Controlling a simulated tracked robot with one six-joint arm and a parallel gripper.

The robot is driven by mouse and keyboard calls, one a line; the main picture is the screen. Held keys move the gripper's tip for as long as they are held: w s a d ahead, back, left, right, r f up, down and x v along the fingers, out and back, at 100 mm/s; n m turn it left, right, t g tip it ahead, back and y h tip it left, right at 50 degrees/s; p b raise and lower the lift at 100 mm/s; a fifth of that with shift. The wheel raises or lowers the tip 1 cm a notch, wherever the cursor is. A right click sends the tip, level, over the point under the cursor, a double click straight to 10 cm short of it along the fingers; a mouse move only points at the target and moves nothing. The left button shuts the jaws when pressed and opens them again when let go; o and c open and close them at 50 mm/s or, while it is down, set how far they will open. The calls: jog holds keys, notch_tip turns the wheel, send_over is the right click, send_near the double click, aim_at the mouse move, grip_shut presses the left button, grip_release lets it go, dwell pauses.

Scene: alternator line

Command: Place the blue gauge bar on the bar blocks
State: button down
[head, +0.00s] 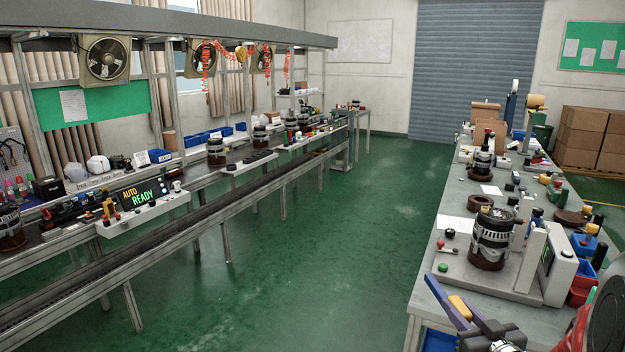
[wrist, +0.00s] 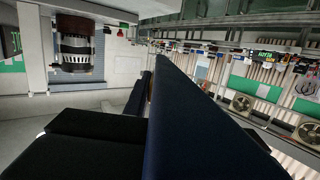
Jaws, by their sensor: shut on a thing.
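My gripper (head: 467,318) is at the lower right of the head view, beside the front left edge of the right bench. It is shut on the blue gauge bar (head: 437,293), which slants up to the left, apart from the bench fixture. A small orange-yellow piece shows beside the bar. In the wrist view the bar (wrist: 185,120) looks dark blue and fills the middle, close to the camera, with black gripper parts (wrist: 70,140) at left. I cannot tell which parts are the bar blocks; pale upright blocks (head: 533,258) stand on the fixture.
The right bench (head: 425,268) holds a fixture with an alternator (head: 491,238), a green button (head: 443,267) and red and blue bins (head: 580,297). Further alternators and parts crowd its far end. A conveyor line (head: 190,212) runs at left. The green floor (head: 330,250) between is clear.

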jog(key=w+a+f+n+y, duration=0.1)
jog(key=a+f+y, duration=0.1)
jog(key=a, duration=0.5)
jog(key=w+a+f+n+y, duration=0.1)
jog(key=a+f+y, duration=0.1)
jog(key=a, duration=0.5)
jog(key=shift+w+a+f+n+g, duration=0.15)
jog(key=shift+w+f+n+g, duration=0.2)
jog(key=shift+f, duration=0.45)
jog(key=a+f+n+g+y, duration=0.1)
jog(key=a+n+g+y, duration=0.2)
jog(key=a+n+y, duration=0.15)
notch_tip(320, 180, down, 12)
jog(key=s+a+n+g+y, duration=0.2)
jog(key=n+g+y, duration=0.1)
jog(key=y, duration=0.1)
jog(key=shift+s+a+r, duration=0.2)
jog(key=shift+s, duration=0.15)
